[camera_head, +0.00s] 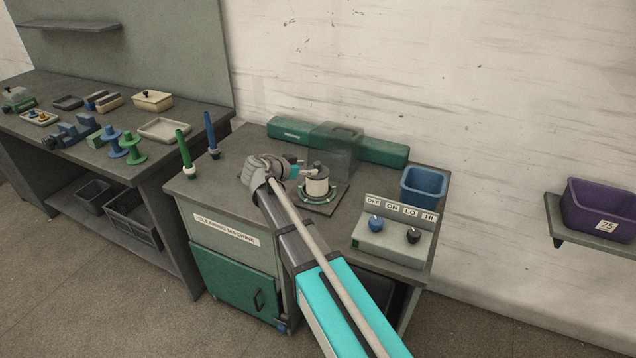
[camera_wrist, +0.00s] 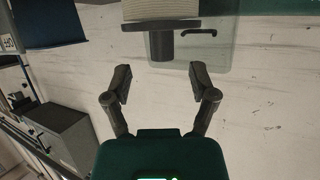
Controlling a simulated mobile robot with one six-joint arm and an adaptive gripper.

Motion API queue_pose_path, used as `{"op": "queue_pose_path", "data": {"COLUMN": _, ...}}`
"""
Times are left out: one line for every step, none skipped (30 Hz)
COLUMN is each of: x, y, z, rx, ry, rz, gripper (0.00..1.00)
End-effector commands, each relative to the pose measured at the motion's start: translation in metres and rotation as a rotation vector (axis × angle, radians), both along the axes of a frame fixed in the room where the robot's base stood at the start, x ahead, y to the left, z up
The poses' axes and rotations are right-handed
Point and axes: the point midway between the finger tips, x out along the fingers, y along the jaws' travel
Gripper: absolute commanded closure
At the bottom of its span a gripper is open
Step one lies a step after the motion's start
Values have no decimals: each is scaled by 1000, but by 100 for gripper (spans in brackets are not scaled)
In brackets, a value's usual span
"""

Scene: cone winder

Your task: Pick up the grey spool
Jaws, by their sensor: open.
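The grey spool (camera_head: 318,187) stands upright on a dark square base with a round plate on the workbench, in the middle of the head view. It has a dark grey top and a pale wound body. In the wrist view, which looks upside down, the spool's dark flange and stub (camera_wrist: 161,46) show at the top, with pale winding above. My gripper (camera_head: 306,170) is beside the spool's upper part, at its left in the head view. In the wrist view my gripper (camera_wrist: 160,84) is open and empty. Its fingers lie short of the stub, which lines up between them.
A clear cover (camera_head: 335,148) with a green housing (camera_head: 384,152) stands behind the spool. A blue bin (camera_head: 424,185) and a control box (camera_head: 394,240) with two knobs are at right. Green and blue cones (camera_head: 185,150) stand at the bench's left. A purple bin (camera_head: 598,208) sits on a wall shelf.

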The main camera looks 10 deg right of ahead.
Motion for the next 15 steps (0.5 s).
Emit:
{"op": "queue_pose_path", "data": {"x": 1, "y": -2, "z": -2, "rx": 0, "ry": 0, "rz": 0, "gripper": 26}}
{"op": "queue_pose_path", "data": {"x": 2, "y": -3, "z": -3, "rx": 0, "ry": 0, "rz": 0, "gripper": 26}}
{"op": "queue_pose_path", "data": {"x": 4, "y": -5, "z": -5, "rx": 0, "ry": 0, "rz": 0, "gripper": 26}}
{"op": "queue_pose_path", "data": {"x": 5, "y": -7, "z": -6, "rx": 0, "ry": 0, "rz": 0, "gripper": 26}}
{"op": "queue_pose_path", "data": {"x": 7, "y": -9, "z": -8, "rx": 0, "ry": -1, "rz": 0, "gripper": 26}}
{"op": "queue_pose_path", "data": {"x": 9, "y": -13, "z": -10, "rx": 0, "ry": 0, "rz": -1, "gripper": 26}}
{"op": "queue_pose_path", "data": {"x": 11, "y": -15, "z": -12, "rx": 0, "ry": 0, "rz": -2, "gripper": 26}}
{"op": "queue_pose_path", "data": {"x": 13, "y": -18, "z": -14, "rx": 0, "ry": 0, "rz": -2, "gripper": 26}}
{"op": "queue_pose_path", "data": {"x": 15, "y": -22, "z": -16, "rx": 0, "ry": 0, "rz": -2, "gripper": 26}}
{"op": "queue_pose_path", "data": {"x": 17, "y": -24, "z": -17, "rx": 0, "ry": 0, "rz": -1, "gripper": 26}}
{"op": "queue_pose_path", "data": {"x": 19, "y": -27, "z": -18, "rx": 0, "ry": -1, "rz": 0, "gripper": 26}}
{"op": "queue_pose_path", "data": {"x": 21, "y": -30, "z": -19, "rx": 0, "ry": 0, "rz": 0, "gripper": 26}}
{"op": "queue_pose_path", "data": {"x": 22, "y": -32, "z": -20, "rx": 0, "ry": 0, "rz": 0, "gripper": 26}}
{"op": "queue_pose_path", "data": {"x": 23, "y": -34, "z": -21, "rx": 0, "ry": 0, "rz": -1, "gripper": 26}}
{"op": "queue_pose_path", "data": {"x": 24, "y": -36, "z": -21, "rx": 0, "ry": 0, "rz": -1, "gripper": 26}}
